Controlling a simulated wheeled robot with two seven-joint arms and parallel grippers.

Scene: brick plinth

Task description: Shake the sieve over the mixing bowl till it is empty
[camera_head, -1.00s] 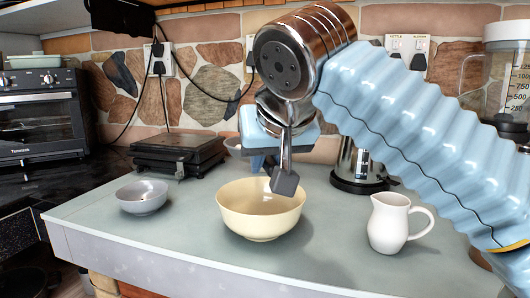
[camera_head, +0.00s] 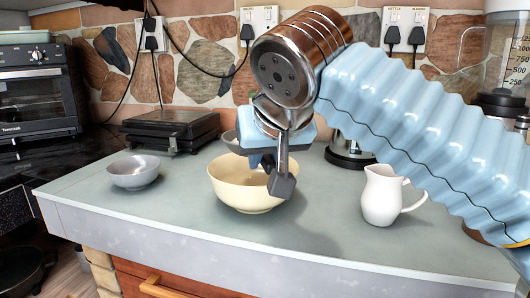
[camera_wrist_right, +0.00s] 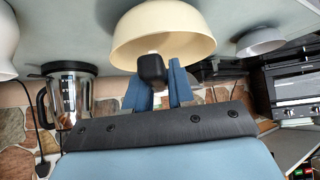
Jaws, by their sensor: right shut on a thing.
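The cream mixing bowl (camera_head: 236,192) stands upright near the front of the grey counter; it also shows in the right wrist view (camera_wrist_right: 185,32). My right gripper (camera_head: 268,160) is over the bowl's right side, pointing down, and hides part of its rim. My left gripper is not in view.
A small grey bowl (camera_head: 134,172) stands left of the mixing bowl, a white jug (camera_head: 381,196) to the right. Behind are a dark grill (camera_head: 172,128), a partly hidden grey rounded rim (camera_head: 229,138) and a steel kettle (camera_wrist_right: 72,98). The counter's front is clear.

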